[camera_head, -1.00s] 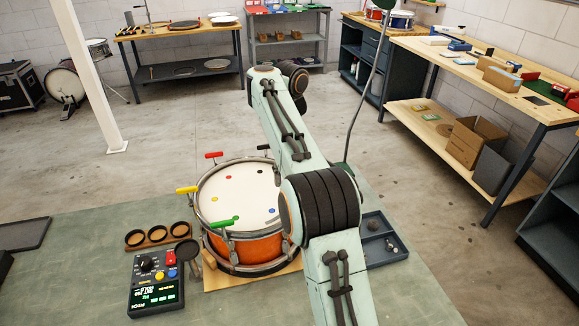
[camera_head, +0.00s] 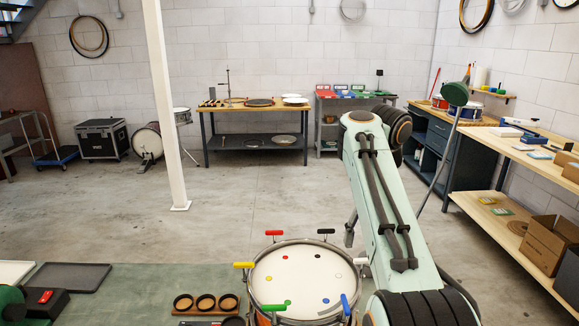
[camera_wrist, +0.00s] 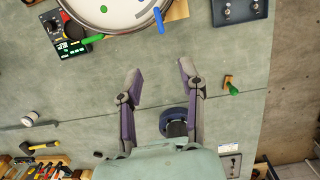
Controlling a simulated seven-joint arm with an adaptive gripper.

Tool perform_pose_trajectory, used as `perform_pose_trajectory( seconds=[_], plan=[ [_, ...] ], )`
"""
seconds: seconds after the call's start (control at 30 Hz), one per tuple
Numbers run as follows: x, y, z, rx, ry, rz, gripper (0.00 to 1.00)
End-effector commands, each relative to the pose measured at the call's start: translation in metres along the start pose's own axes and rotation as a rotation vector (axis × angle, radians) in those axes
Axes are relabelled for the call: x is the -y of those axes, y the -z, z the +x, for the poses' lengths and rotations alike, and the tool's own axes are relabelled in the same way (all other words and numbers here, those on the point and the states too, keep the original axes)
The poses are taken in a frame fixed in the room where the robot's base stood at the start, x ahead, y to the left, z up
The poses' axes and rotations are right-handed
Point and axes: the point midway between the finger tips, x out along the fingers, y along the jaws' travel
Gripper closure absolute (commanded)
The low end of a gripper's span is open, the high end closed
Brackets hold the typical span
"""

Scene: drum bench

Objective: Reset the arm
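My gripper (camera_wrist: 160,77) shows in the wrist view with its two fingers wide apart and nothing between the tips. It points down over the green bench mat (camera_wrist: 215,55), just in front of the drum. My arm crosses the right of the head view, and the gripper is outside that view. The drum (camera_head: 305,272) has a white head with coloured dots and several coloured handles around its rim. Its near edge shows at the top of the wrist view (camera_wrist: 118,14), with a blue handle (camera_wrist: 159,20) and a green handle (camera_wrist: 92,40) beyond the fingertips.
A tuner box (camera_wrist: 68,45) lies left of the drum and a grey tray (camera_wrist: 240,10) right. A green-handled tool (camera_wrist: 232,88) lies right of my gripper. A yellow-handled hammer (camera_wrist: 40,147) and other tools lie lower left. A white post (camera_head: 165,110) stands beyond the bench.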

Motion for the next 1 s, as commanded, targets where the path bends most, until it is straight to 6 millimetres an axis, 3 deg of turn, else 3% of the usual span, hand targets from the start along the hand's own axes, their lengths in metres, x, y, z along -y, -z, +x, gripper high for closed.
perform_pose_trajectory(
  seconds=[0.03,0.1,0.2,0.27,0.43,0.6,0.73,0.87,0.9,1.0],
  plan=[
    [0.001,0.022,-0.024,0.016,-0.006,-0.027,0.61],
    [0.002,0.056,-0.044,0.013,-0.001,-0.129,0.61],
    [0.003,0.109,-0.053,-0.008,0.020,-0.430,0.61],
    [0.001,0.140,-0.049,-0.027,0.029,-0.660,0.61],
    [-0.012,0.222,-0.007,-0.083,0.009,-1.434,0.61],
    [-0.041,0.296,0.065,-0.082,-0.136,-2.336,0.61],
    [-0.059,0.323,0.099,0.006,-0.276,-2.839,0.61],
    [-0.065,0.318,0.102,0.079,-0.246,-3.114,0.61],
    [-0.065,0.317,0.102,-0.083,0.237,3.106,0.61],
    [-0.065,0.317,0.102,-0.088,0.229,3.053,0.61]
  ],
)
